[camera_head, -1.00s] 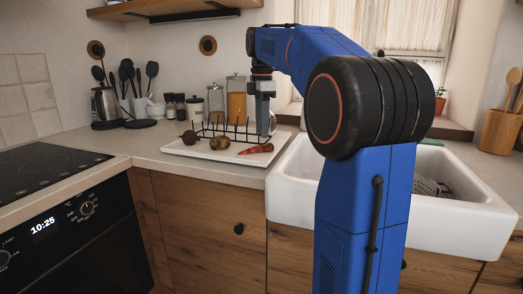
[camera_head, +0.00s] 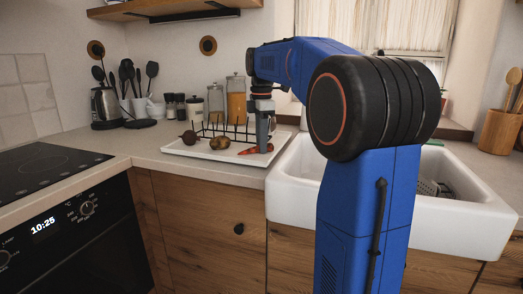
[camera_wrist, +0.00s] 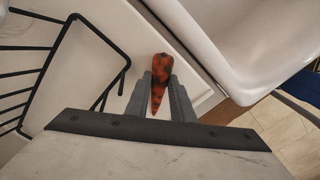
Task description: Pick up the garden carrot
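The garden carrot (camera_head: 250,151) is orange with dark patches and lies at the right end of the white tray (camera_head: 203,153) on the counter. In the wrist view the carrot (camera_wrist: 161,68) lies between the two grey fingers of my gripper (camera_wrist: 163,90), thick end away from the camera. My gripper (camera_head: 263,148) points down over the carrot in the head view, its tips low at tray level. The fingers stand on either side of the carrot with the jaws apart. Whether either finger touches it is hard to tell.
A black wire rack (camera_head: 225,127) stands on the tray and shows beside my gripper in the wrist view (camera_wrist: 101,35). A potato (camera_head: 219,143) and a dark round vegetable (camera_head: 189,137) lie to the left. The white sink (camera_head: 292,180) is close on the right.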

